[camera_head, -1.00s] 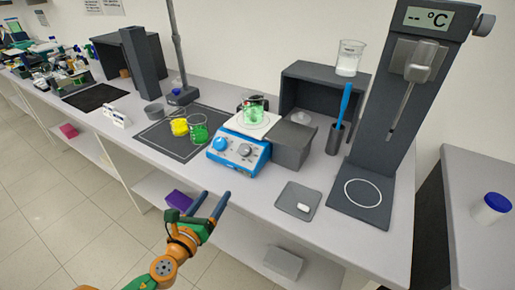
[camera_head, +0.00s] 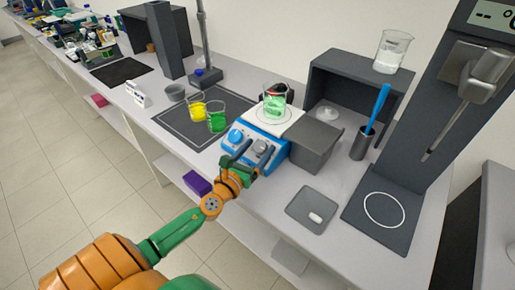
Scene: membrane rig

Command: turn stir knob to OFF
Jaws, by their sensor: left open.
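The blue hotplate stirrer (camera_head: 272,132) has a white top and two front knobs. The left one is a blue knob (camera_head: 235,136); the right one is a grey knob (camera_head: 261,146). Labels are too small to read, so I cannot tell which knob is for stirring or where it points. My left gripper (camera_head: 257,153) is open at the stirrer's front, its dark fingers on either side of the grey knob as seen here. I cannot tell whether they touch it. The gripper hides part of the front panel. My right gripper is not in view.
A beaker with green liquid (camera_head: 274,101) stands on the stirrer's top. Beakers with yellow (camera_head: 197,108) and green (camera_head: 217,119) liquid stand to the left. A grey box (camera_head: 316,147) adjoins the stirrer's right side. A tray (camera_head: 312,210) lies at the bench's front.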

